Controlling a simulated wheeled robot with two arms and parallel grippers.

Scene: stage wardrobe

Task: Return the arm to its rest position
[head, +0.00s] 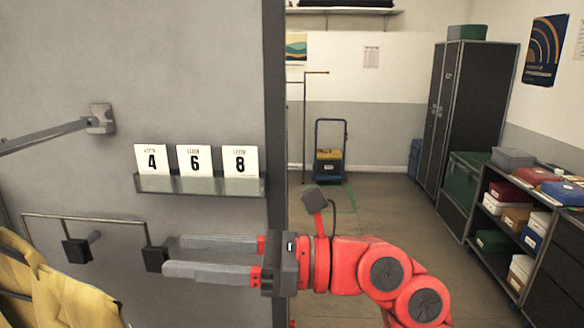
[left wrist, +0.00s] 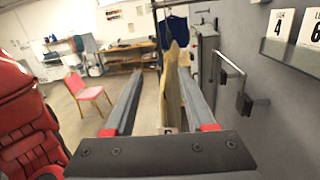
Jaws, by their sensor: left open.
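My left gripper (head: 173,256) reaches in front of the grey panel in the head view, at the end of my red arm (head: 370,272). Its two long grey fingers point left and are apart, with nothing seen between them. The fingertips look close to the right black block (head: 155,259) of a thin metal bar handle (head: 85,219); I cannot tell whether they touch. In the left wrist view, the fingers of my left gripper (left wrist: 157,80) stand apart, and a yellowish garment (left wrist: 172,90) shows beyond them. My right gripper is not in view.
A ledge (head: 200,185) with number cards 4, 6 and 8 is above the gripper. A yellow garment (head: 65,295) hangs lower left. A metal rail (head: 45,137) juts out. Shelves (head: 510,225) stand right; a red chair (left wrist: 85,90) shows in the wrist view. Floor behind is open.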

